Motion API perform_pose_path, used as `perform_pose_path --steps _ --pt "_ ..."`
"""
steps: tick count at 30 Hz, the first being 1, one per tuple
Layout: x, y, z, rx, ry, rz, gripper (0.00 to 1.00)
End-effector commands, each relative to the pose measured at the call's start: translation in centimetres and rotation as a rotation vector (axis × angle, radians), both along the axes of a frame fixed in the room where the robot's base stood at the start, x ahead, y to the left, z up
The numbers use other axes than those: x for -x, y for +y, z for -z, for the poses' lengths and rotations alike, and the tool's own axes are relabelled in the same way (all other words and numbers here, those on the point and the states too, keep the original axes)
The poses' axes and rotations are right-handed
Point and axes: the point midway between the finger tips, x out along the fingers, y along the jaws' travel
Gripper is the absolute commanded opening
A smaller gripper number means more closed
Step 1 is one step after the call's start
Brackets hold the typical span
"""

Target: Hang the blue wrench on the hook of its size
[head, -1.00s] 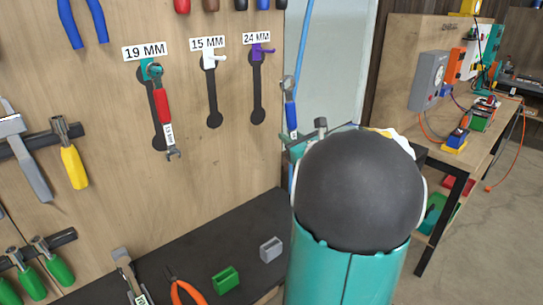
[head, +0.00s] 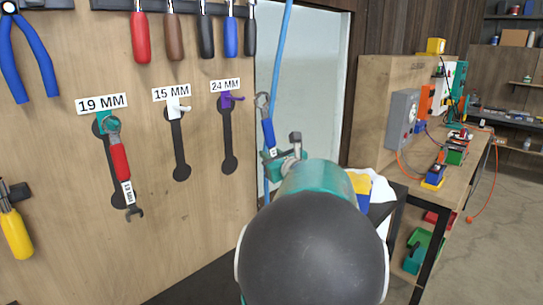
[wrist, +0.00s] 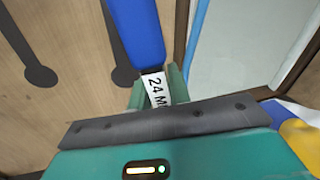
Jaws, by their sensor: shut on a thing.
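The blue wrench (head: 268,131) is upright, ring end up, held by its lower part in my gripper (head: 274,156). My gripper is shut on it; the fingers (wrist: 157,90) also show in the wrist view. The wrench's white label (wrist: 156,88) reads "24 M", the rest hidden. The purple hook (head: 232,98) under the 24 MM sign (head: 226,86) is empty, above a dark wrench outline. The wrench is right of this hook in the head view, apart from it, its ring at about the hook's picture height. The white hook (head: 178,107) under 15 MM is empty.
A red wrench (head: 119,160) hangs on the teal hook under the 19 MM sign (head: 102,103). Screwdrivers (head: 175,37) and blue pliers (head: 28,58) hang above on the wooden board (head: 80,240). A blue hose (head: 281,60) runs down behind the wrench. A workbench (head: 447,175) stands at right.

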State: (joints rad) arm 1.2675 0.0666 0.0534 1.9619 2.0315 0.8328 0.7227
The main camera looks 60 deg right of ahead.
Motion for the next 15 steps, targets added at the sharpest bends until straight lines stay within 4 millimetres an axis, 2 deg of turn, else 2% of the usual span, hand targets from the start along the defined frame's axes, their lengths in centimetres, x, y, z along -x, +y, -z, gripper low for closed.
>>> perform_pose_path --steps 15 --pt "-3.3 -0.8 0.2 0.001 0.000 -0.006 0.00"
